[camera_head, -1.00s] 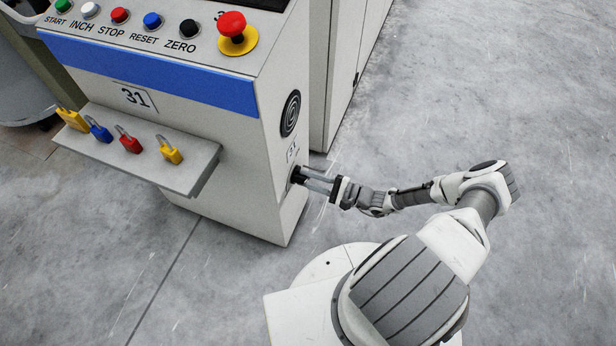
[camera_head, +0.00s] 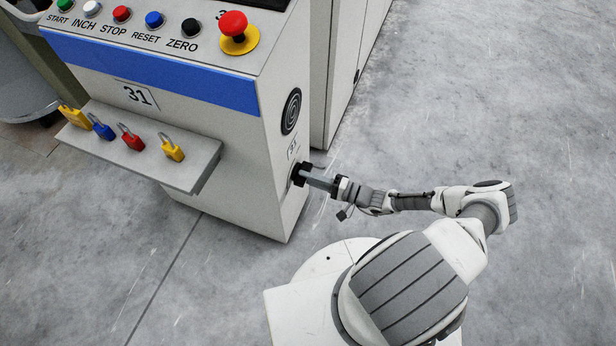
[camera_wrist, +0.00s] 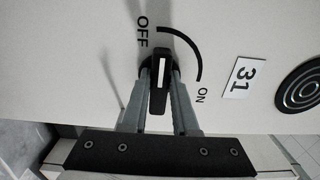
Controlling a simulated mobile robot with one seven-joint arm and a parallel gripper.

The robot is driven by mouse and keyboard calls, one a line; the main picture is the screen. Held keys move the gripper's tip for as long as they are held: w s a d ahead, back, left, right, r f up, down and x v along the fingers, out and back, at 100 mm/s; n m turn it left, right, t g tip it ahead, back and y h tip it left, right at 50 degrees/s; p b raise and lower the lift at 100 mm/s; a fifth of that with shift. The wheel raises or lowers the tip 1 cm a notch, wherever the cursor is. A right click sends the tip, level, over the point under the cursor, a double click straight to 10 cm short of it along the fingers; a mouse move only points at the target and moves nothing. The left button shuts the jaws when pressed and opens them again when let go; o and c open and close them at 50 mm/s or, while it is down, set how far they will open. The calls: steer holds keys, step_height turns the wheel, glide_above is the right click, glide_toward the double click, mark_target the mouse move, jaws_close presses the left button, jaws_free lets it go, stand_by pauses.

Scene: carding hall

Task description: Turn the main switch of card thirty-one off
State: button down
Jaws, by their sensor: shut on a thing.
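The main switch (camera_head: 297,177) is on the side wall of the card's white cabinet, below the round vent and a small 31 plate. In the wrist view its black handle (camera_wrist: 159,85) with a white line stands upright in the picture. The white line points to the OFF end of the printed arc; the ON mark is at the other end. My gripper (camera_wrist: 160,76) is shut on the handle, one finger on each side. In the head view my gripper (camera_head: 315,182) reaches the switch from the right and hides part of it.
A shelf (camera_head: 203,180) with several padlocks juts from the cabinet front. Push buttons and a red emergency stop (camera_head: 233,24) on a yellow base are on top. Another tall cabinet (camera_head: 345,70) stands behind. The floor at right is clear.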

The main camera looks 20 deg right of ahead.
stand_by(0.4)
steer(key=c, duration=0.7)
jaws_free()
steer(key=p+v, duration=0.2)
steer(key=v, duration=1.5)
steer(key=shift+s+d, duration=0.15)
steer(key=shift+d, duration=0.05)
steer(key=shift+r, duration=0.15)
